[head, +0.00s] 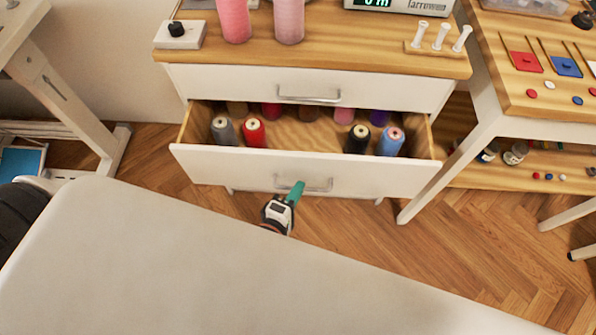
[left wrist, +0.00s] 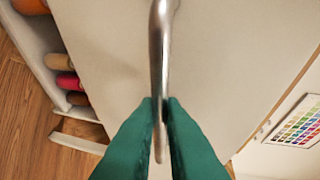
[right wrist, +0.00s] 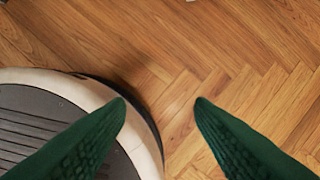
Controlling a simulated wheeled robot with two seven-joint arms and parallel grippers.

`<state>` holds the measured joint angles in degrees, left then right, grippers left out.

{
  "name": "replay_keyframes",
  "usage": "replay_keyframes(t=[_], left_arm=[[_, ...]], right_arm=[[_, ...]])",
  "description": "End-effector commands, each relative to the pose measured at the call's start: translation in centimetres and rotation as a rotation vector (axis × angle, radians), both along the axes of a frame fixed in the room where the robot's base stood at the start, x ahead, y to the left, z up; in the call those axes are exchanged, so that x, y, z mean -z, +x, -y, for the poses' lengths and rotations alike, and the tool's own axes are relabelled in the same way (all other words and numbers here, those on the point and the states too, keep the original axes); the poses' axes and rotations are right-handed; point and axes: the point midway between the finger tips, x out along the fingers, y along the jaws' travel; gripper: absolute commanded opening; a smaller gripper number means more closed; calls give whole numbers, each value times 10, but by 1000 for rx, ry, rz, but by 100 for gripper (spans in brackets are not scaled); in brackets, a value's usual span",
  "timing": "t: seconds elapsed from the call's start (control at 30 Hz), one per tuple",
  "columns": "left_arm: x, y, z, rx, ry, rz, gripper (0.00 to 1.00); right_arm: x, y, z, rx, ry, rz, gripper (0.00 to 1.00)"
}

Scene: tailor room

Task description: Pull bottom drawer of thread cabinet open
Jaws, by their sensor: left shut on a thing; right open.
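The thread cabinet (head: 200,78) stands at the top middle of the head view. Its bottom drawer (head: 235,169) is pulled out, with several thread spools inside, among them a grey, a red (head: 253,133), a black and a blue one (head: 391,141). My left gripper (head: 296,192) is at the drawer's metal handle (head: 318,184). In the left wrist view its green fingers are shut on the handle (left wrist: 159,50), one on each side of the bar. My right gripper (right wrist: 160,103) is open and empty over the wooden floor in the right wrist view.
The top drawer (head: 230,84) is shut. Pink thread cones (head: 234,18) and a scale stand on the cabinet top. A side table (head: 520,90) with a lower shelf stands at right. A large pale surface (head: 190,260) fills the foreground. Floor shows between it and the cabinet.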

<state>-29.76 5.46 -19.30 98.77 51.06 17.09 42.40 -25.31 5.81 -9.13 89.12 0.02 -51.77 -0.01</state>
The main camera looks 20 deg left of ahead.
Motion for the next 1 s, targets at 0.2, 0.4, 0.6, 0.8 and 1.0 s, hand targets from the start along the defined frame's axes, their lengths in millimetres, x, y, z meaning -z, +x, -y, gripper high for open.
replay_keyframes(t=[0.2, 0.4, 0.6, 0.8, 1.0], left_arm=[[0, -49, 14, 3, 1, -3, 0], [0, -82, 24, 2, 1, -2, 0], [0, -100, 29, 2, 1, 0, 0], [0, -105, 31, 1, 1, 2, 0], [0, -105, 31, 1, 1, 2, 0]], right_arm=[[7, -4, 0, -1, 0, -4, 49], [11, -7, 1, -1, -1, -7, 49], [14, -9, 1, -1, -1, -12, 49], [14, -9, 1, -1, -1, -9, 49], [14, -8, 1, -2, -1, -7, 49]])
